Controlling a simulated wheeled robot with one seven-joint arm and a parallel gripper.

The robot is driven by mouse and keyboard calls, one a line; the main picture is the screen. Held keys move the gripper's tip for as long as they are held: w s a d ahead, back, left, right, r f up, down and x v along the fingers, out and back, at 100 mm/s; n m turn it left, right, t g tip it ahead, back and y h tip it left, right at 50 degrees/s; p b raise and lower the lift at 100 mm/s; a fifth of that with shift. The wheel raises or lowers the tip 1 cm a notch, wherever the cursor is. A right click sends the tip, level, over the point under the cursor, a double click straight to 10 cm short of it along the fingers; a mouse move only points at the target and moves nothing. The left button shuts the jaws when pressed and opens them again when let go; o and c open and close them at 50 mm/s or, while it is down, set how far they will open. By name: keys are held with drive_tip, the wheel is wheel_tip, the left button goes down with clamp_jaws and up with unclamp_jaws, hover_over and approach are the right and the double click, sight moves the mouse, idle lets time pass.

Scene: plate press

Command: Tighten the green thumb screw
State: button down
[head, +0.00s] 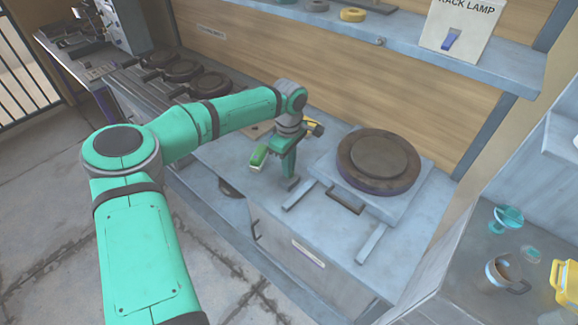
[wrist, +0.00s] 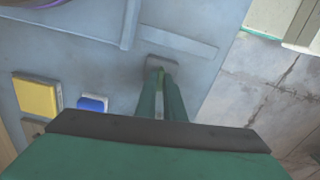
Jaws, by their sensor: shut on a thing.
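My gripper (head: 291,182) points down at the counter, just left of the plate press (head: 379,165). In the head view the fingers cover the screw. How far it is turned cannot be seen.
The counter's front edge is close on the right in the wrist view. Several dark round plates (head: 211,84) stand behind my arm. A shelf (head: 440,55) overhangs the back.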

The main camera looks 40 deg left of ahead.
drive_tip(key=shift+m, duration=0.6)
drive_tip(key=shift+a, duration=0.1)
drive_tip(key=c, duration=1.9)
unclamp_jaws()
drive_tip(key=shift+o, duration=0.2)
wheel_tip(320, 180, up, 11)
drive_tip(key=shift+f, duration=0.15)
